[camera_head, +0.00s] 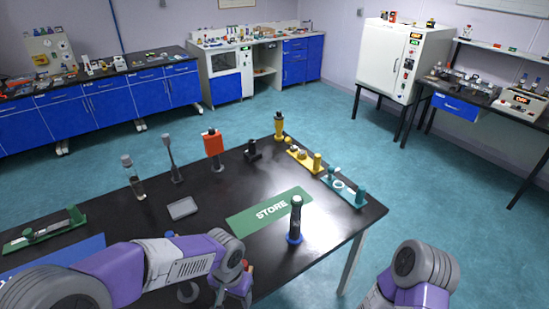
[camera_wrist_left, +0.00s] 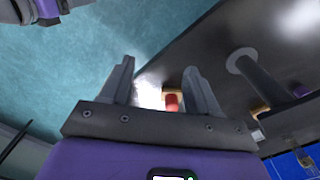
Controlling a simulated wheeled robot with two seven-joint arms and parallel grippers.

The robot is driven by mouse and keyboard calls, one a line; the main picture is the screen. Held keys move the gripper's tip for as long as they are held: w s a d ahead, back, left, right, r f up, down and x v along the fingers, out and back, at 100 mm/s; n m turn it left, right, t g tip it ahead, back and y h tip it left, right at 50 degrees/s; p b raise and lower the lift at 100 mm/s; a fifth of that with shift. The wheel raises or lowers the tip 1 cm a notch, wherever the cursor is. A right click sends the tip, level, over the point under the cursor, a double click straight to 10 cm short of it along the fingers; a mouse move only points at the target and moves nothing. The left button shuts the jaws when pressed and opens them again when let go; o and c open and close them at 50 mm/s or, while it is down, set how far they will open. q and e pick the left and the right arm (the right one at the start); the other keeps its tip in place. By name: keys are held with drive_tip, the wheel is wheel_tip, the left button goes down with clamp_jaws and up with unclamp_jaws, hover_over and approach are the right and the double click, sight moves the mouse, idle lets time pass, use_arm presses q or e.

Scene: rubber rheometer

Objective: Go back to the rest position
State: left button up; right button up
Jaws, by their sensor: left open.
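My left arm reaches in from the left in the head view, over the near edge of the black table (camera_head: 140,228). Its gripper is low in that view, mostly hidden by the wrist. In the left wrist view my left gripper (camera_wrist_left: 158,68) is open, its two fingers apart with nothing held. A small red object (camera_wrist_left: 172,102) shows beyond the fingers, close to the table edge. My right arm shows at the lower right of the head view, past the table's right side; its gripper is out of frame.
A green STORE mat (camera_head: 240,222) lies on the table, with a dark cylinder on a blue base (camera_head: 295,222) beside it. A grey tray (camera_head: 183,208), a red block on a stand (camera_head: 213,145) and yellow (camera_head: 303,160) and teal (camera_head: 345,188) holders stand farther back. Open floor surrounds the table.

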use_arm(q)
drive_tip(key=s+f+n+h, duration=0.2)
drive_tip(key=s+f+n, duration=0.1)
drive_tip(key=f, duration=0.9)
drive_tip(key=s+f+n+h, duration=0.2)
drive_tip(key=s+f, duration=0.3)
drive_tip(key=f, duration=0.8)
drive_tip(key=shift+s+d+f+n+t, duration=0.2)
drive_tip(key=shift+s+n+t, duration=0.15)
drive_tip(key=shift+n, duration=0.35)
